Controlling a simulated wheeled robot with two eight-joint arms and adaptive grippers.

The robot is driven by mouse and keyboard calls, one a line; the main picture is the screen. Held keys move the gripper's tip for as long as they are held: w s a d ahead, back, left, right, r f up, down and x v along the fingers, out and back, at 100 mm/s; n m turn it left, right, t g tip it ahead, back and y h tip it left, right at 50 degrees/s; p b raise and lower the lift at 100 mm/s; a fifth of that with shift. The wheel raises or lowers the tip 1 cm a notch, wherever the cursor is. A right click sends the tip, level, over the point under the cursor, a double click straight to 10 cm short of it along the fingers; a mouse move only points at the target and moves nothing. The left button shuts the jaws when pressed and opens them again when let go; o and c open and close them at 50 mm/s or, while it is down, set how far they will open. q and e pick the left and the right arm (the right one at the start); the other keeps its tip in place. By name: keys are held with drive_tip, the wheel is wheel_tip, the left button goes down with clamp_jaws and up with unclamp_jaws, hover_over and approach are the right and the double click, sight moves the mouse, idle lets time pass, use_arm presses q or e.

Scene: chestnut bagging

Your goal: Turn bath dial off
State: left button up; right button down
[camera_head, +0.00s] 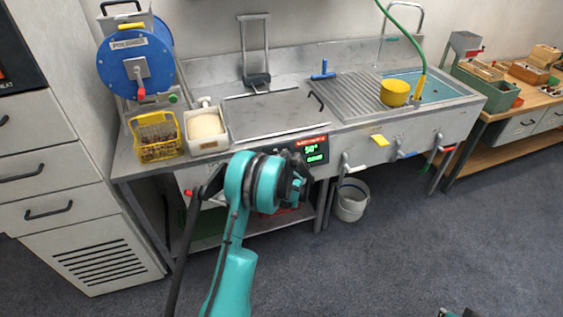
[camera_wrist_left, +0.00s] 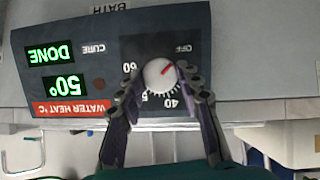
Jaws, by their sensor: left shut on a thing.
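The bath dial (camera_wrist_left: 160,75) is a round white knob with a red pointer mark, on a dark control panel (camera_wrist_left: 118,50). The left wrist view is upside down; the mark points toward its upper right, toward the OFF label. My left gripper (camera_wrist_left: 162,78) is shut on the dial, one finger on each side. The panel displays read 50° and DONE in green. In the head view, the panel (camera_head: 327,145) is on the front of the steel bench, and my left gripper (camera_head: 298,180) is against it, hiding the dial.
A yellow pot (camera_head: 395,92) stands at the right. A bucket (camera_head: 351,201) is on the floor below. Open floor lies in front.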

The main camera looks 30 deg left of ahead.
idle(0.4)
use_arm(q)
drive_tip(key=o, duration=1.2)
drive_tip(key=shift+c, duration=0.2)
drive_tip(key=v, duration=1.2)
